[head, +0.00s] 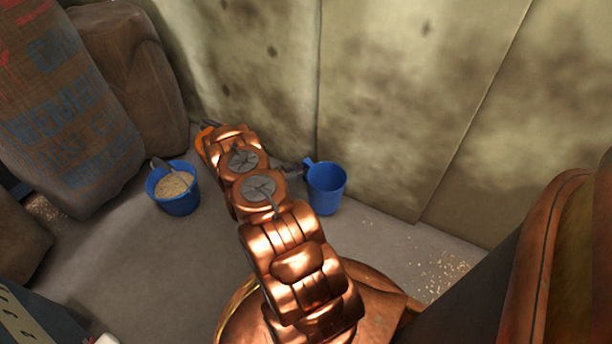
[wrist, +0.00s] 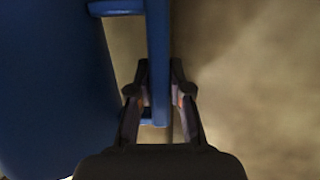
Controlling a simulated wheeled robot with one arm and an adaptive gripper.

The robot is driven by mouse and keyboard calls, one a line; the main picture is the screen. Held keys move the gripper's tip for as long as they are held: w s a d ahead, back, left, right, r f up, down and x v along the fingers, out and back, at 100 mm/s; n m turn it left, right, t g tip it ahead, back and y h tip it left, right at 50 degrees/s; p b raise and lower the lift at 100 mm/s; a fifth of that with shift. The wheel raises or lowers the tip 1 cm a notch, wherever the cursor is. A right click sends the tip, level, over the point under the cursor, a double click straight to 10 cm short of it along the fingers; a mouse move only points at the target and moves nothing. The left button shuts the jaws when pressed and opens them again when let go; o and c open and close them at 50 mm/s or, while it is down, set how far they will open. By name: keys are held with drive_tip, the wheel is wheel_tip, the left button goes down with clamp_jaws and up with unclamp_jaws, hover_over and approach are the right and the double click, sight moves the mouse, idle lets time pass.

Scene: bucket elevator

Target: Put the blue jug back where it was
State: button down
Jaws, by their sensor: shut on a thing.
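The blue jug (head: 326,189) stands upright near the wall, to the right of my arm in the head view, its open top facing up. Its handle points left, towards my gripper (head: 298,170). In the wrist view the jug's body (wrist: 50,90) fills the left side. Its handle (wrist: 158,60) runs down between the two fingers of my gripper (wrist: 160,100), which is shut on it. In the head view the fingertips are small and partly hidden by the handle. I cannot tell whether the jug's base touches the floor.
A blue bucket (head: 175,203) of grain with a scoop stands left of my arm. Large sacks (head: 62,110) lean at the left. A stained wall (head: 400,90) rises close behind the jug. Spilled grain (head: 443,272) lies at the right. Bare floor (head: 130,260) lies at the lower left.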

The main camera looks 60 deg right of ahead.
drive_tip(key=shift+w+d, duration=0.25)
drive_tip(key=shift+d, duration=0.3)
wheel_tip(320, 180, down, 4)
drive_tip(key=shift+s+r+b, duration=0.1)
drive_tip(key=shift+r+b, duration=0.05)
drive_tip(key=shift+b, duration=1.1)
drive_tip(key=shift+a, duration=0.1)
drive_tip(key=shift+r, duration=0.1)
drive_tip(key=c, duration=1.1)
unclamp_jaws()
